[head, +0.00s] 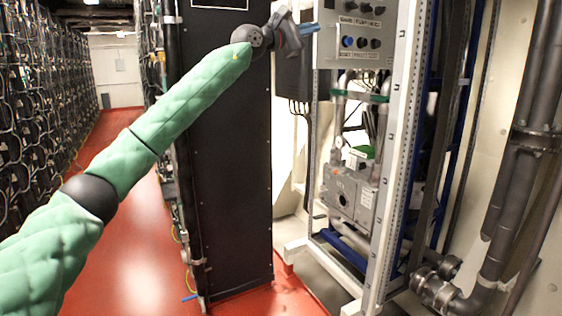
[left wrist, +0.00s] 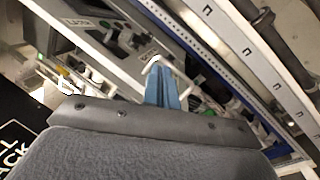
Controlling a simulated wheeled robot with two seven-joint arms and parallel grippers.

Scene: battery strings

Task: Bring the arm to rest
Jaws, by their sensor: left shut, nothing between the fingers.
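My left arm, in a green padded sleeve, reaches up from the lower left of the head view. Its gripper (head: 309,29) has blue fingers and is at the top middle, just left of the grey control panel in that view. In the left wrist view the blue fingers (left wrist: 161,88) are together with nothing between them. I cannot tell from these views whether the fingertips touch the panel. My right gripper is in neither view.
A grey control panel (head: 345,24) with knobs sits on a white metal frame (head: 397,130) with pipes and a valve block. A tall black cabinet (head: 225,150) stands left of it. Battery racks (head: 45,100) line the far left. The red floor (head: 130,240) between is clear.

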